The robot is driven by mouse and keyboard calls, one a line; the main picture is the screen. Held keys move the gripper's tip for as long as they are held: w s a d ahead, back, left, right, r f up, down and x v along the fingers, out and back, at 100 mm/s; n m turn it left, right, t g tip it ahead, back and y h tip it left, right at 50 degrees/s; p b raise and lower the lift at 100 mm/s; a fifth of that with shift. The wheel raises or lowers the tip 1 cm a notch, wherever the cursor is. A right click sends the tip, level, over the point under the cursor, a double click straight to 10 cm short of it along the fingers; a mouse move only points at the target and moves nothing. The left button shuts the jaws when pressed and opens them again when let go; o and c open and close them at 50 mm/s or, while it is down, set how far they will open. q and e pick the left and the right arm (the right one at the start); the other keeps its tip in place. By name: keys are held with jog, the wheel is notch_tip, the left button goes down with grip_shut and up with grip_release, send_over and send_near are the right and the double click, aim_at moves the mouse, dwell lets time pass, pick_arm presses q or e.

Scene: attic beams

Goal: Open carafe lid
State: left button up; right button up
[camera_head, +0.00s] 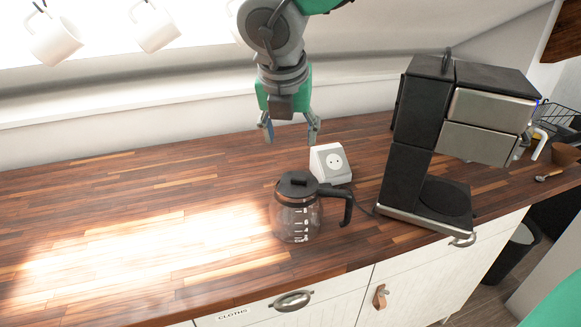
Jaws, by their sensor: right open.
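A glass carafe (290,222) with a black lid (297,184) and a black handle (341,203) stands upright on the wooden counter (130,215). The lid looks shut, and the handle points right. My right gripper (290,131) comes down from the top of the head view. It is open and empty, with its two fingers apart and pointing down. In the picture it is above the carafe lid, and the two do not touch. My left gripper is not in view.
A white socket block (330,164) stands just behind the carafe. A black and silver coffee machine (405,145) stands to the right. White mugs (54,41) hang at upper left. The counter's left part is clear and brightly sunlit. Its front edge is close to the carafe.

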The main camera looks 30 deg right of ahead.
aim_at(301, 177)
jog(key=x, duration=0.8)
jog(key=d+x, duration=0.1)
jog(key=x, duration=0.4)
jog(key=shift+s+r, duration=0.1)
jog(key=shift+s, duration=0.25)
jog(key=shift+w+a+f+b, duration=0.15)
jog(key=shift+a+f+b, duration=0.15)
jog(key=shift+a, duration=0.35)
jog(key=shift+d, duration=0.15)
jog(key=shift+d+f, duration=0.1)
jog(key=shift+d, duration=0.2)
jog(key=c, duration=0.4)
jog(key=shift+d, duration=0.25)
jog(key=c, duration=0.7)
jog(key=shift+d+f, duration=0.1)
jog(key=shift+d, duration=0.05)
grip_shut()
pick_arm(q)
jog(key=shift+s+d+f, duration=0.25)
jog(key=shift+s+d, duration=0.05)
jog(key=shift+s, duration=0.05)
